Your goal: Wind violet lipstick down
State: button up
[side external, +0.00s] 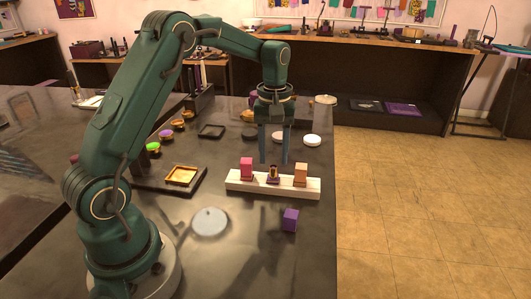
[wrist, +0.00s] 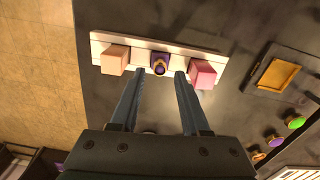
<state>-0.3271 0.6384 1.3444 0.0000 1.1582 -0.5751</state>
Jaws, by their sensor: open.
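The violet lipstick (side external: 273,174) stands uncapped in the middle of a pale rack (side external: 243,188), with a violet base and a gold-coloured upper part. In the wrist view the lipstick (wrist: 158,65) shows between the fingertips, just beyond them. My gripper (side external: 273,161) points down above the rack, its two blue-grey fingers apart and empty; the wrist view also shows my gripper (wrist: 159,73). How far the tips are above the lipstick is hard to tell. How far its colour stick extends is too small to tell.
A pink block (side external: 246,168) and an orange-tan block (side external: 300,174) stand close on either side of the lipstick. A violet cube (side external: 290,220) sits on the table in front. A round grey disc (side external: 209,222) and a yellow-lined tray (side external: 181,176) lie to the left.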

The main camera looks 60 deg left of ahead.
jog(key=shift+r, duration=2.95)
jog(key=shift+d+r, duration=0.1)
jog(key=s+d+r+m+t, duration=0.3)
jog(key=s+d+r+m, duration=0.1)
jog(key=s+d+r, duration=0.45)
jog(key=s+d+f+m+t, duration=0.2)
jog(key=s+f+m, duration=0.4)
jog(key=s, duration=0.3)
jog(key=shift+d+t, duration=0.2)
jog(key=shift+t, duration=0.1)
